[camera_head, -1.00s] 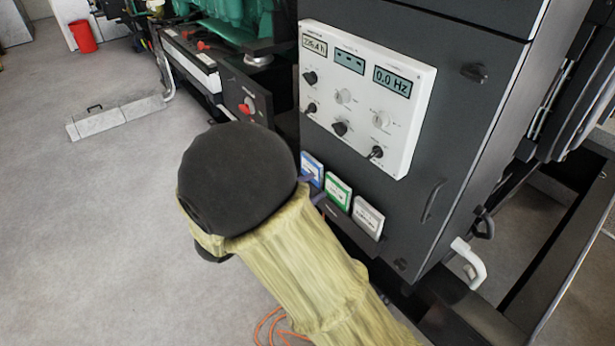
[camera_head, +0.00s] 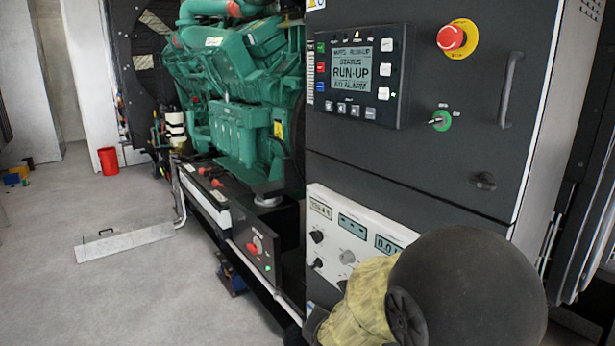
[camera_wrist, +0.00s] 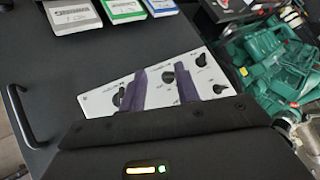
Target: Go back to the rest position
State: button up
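My gripper (camera_wrist: 160,85) shows in the wrist view as two dark purple fingers standing apart, with nothing held between them. Behind the fingers is the white instrument panel (camera_wrist: 205,90) with dark knobs. In the head view, my arm, with its black rounded joint and yellow sleeve, fills the lower right and covers part of this white panel (camera_head: 330,215). The fingers cannot be made out in the head view.
The dark control cabinet (camera_head: 415,165) carries a controller (camera_head: 358,75) reading RUN-UP, a red emergency stop (camera_head: 451,37), a green key switch (camera_head: 440,120) and a handle (camera_head: 511,90). A green engine (camera_head: 235,90) stands left. Grey floor (camera_head: 80,290) is clear at lower left.

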jog(key=s+d+n+g+p, duration=0.2)
jog(key=s+d+n+g, duration=0.1)
jog(key=s, duration=0.5)
jog(key=s+d+r+n+g+p, duration=0.1)
jog(key=s+d+n+g+p, duration=0.1)
jog(key=s+d, duration=0.4)
jog(key=s+n+g, duration=0.1)
jog(key=s+g, duration=0.1)
jog(key=s, duration=0.1)
jog(key=shift+d+r+g+y, duration=0.2)
jog(key=shift+d+g+y, duration=0.1)
jog(key=shift+y, duration=0.1)
